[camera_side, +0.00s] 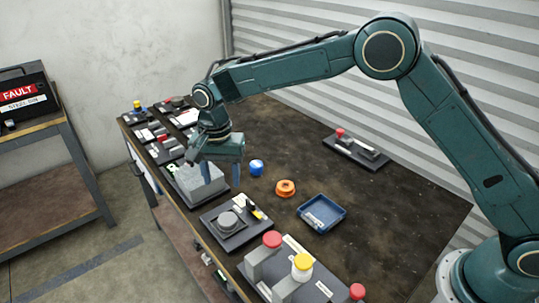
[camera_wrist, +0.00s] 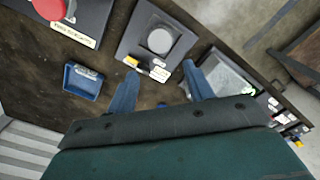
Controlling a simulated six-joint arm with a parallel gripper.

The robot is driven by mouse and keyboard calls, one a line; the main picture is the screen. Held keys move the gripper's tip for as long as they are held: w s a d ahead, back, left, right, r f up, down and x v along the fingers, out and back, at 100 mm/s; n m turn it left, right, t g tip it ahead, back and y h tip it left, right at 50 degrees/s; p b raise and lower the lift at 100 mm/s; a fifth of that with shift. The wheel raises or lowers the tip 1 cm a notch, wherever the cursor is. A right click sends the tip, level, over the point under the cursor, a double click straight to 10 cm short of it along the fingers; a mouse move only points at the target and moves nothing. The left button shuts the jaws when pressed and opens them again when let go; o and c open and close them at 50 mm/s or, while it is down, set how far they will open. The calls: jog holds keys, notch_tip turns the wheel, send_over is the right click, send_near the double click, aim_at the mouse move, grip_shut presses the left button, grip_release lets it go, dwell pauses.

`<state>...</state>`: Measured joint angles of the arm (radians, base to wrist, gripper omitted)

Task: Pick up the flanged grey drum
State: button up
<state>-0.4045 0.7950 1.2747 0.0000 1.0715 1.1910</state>
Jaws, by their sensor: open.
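The grey drum (camera_side: 228,220) is a low round piece with a wider rim, on a dark plate at the table's near edge. In the wrist view the grey drum (camera_wrist: 160,40) shows from above as a light disc on a grey square, beyond the fingertips. My gripper (camera_side: 222,176) is open and empty, its fingers pointing down, above the table and behind the drum in the side view. In the wrist view my gripper (camera_wrist: 161,70) has its two blue fingers well apart, with the drum clear of them.
A blue spool (camera_side: 256,167), an orange ring (camera_side: 285,188) and a blue tray (camera_side: 341,217) lie right of my gripper. A large grey block (camera_side: 187,181) stands close on its left. Panels with a red knob (camera_side: 272,239) and a yellow knob (camera_side: 302,261) stand in front. The table's far middle is bare.

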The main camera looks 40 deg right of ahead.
send_over(227, 219)
jog(key=shift+d+f, duration=0.1)
jog(key=shift+f, duration=4.15)
jog(key=shift+f, duration=2.6)
jog(key=c, duration=0.6)
jog(key=shift+c, duration=0.2)
jog(key=shift+r, duration=0.2)
notch_tip(227, 219, up, 20)
jog(key=shift+f, duration=0.15)
